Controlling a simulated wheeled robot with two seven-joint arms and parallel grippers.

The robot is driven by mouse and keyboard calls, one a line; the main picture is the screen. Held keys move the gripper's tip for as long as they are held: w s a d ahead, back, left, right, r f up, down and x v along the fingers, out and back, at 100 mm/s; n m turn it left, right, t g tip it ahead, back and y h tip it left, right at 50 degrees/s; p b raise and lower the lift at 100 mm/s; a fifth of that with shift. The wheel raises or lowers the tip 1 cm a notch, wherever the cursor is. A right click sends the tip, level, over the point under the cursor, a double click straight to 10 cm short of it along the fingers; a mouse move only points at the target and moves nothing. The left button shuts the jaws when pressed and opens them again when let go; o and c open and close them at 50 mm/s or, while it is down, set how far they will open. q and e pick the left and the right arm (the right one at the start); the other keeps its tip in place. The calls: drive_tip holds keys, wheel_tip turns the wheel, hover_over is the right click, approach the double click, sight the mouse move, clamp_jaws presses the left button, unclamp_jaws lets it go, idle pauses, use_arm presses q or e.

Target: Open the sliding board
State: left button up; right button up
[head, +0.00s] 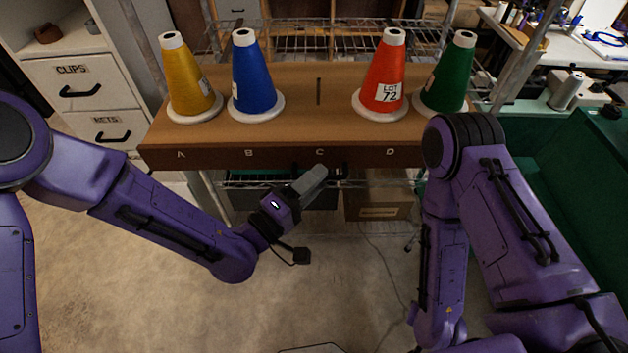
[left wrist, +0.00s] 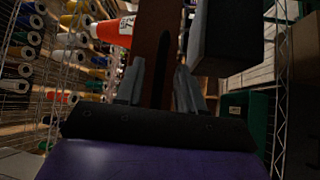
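The brown wooden board (head: 300,82) lies across the top of a wire rack, with a dark front edge lettered below the cones. A short dark slot shows in its top near the C. Part of a dark handle (head: 342,170) shows at the front edge below C, mostly hidden by my gripper. My left gripper (head: 318,172) reaches up to this spot. In the left wrist view its two grey fingers (left wrist: 158,80) are apart, with the brown board edge (left wrist: 156,35) beyond and between them. I cannot tell whether they touch anything. My right gripper is out of view.
Yellow (head: 187,85), blue (head: 252,80), red (head: 384,80) and green (head: 450,78) thread cones stand on the board. A cardboard box (head: 375,205) sits on the rack below. White drawers (head: 85,90) stand left; a green surface (head: 560,170) is right. The floor in front is largely clear.

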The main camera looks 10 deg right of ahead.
use_arm(q)
drive_tip(key=b+v, duration=0.1)
drive_tip(key=v, duration=0.9)
drive_tip(key=shift+s+a, duration=0.15)
drive_tip(key=shift+a, duration=0.05)
drive_tip(key=w+a+f+g+y, duration=0.1)
drive_tip(key=a+f+y, duration=0.4)
drive_tip(key=f, duration=0.3)
drive_tip(key=a+f+y, duration=0.5)
drive_tip(key=f, duration=0.3)
drive_tip(key=s+a+f+n+g+y, duration=0.1)
drive_tip(key=s+a+f+g+y, duration=0.6)
drive_tip(key=s+a+f, duration=0.7)
drive_tip(key=s+a+y, duration=0.2)
drive_tip(key=a, duration=0.1)
drive_tip(key=shift+s+a+f, duration=0.2)
drive_tip(key=shift+s+a, duration=0.15)
